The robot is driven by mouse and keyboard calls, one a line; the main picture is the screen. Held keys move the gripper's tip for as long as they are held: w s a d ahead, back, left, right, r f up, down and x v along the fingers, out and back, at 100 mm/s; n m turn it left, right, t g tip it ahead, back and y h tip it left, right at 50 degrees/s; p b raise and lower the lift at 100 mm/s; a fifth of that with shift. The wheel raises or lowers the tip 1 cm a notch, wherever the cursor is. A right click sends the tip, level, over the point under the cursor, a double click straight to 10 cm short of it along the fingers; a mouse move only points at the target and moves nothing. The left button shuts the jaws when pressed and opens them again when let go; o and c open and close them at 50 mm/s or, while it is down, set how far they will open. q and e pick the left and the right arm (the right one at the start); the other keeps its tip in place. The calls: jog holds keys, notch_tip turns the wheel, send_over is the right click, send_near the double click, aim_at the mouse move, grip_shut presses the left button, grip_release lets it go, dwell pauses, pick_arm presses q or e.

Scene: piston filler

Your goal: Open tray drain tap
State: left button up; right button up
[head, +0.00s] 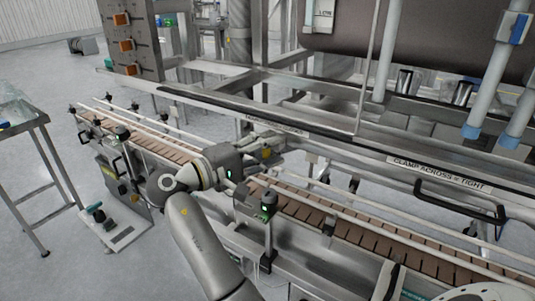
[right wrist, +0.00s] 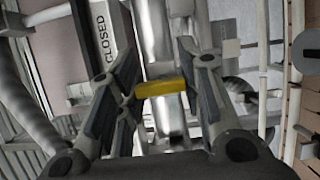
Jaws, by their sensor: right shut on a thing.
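The tap's yellow handle (right wrist: 162,88) lies crosswise between the fingers of my right gripper (right wrist: 160,90) in the right wrist view. The fingers are shut on it. A shiny metal pipe (right wrist: 165,45) runs behind the handle. A plate reading CLOSED (right wrist: 98,30) is to the left of the pipe. In the head view my right gripper (head: 268,150) reaches over the conveyor to the machine frame, and the tap is mostly hidden there by the gripper. My left gripper is not in view.
A conveyor with brown slats (head: 345,232) and guide rails runs below my right arm. A black handle (head: 455,203) is on the rail marked CLAMP ACROSS = TIGHT. A metal side table (head: 35,125) stands at the left. Grey floor between it and the conveyor is partly free.

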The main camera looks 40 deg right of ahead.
jog(key=shift+f, duration=0.1)
dwell(0.5)
jog(key=o, duration=1)
jog(key=shift+o, duration=0.2)
jog(key=shift+a, duration=0.15)
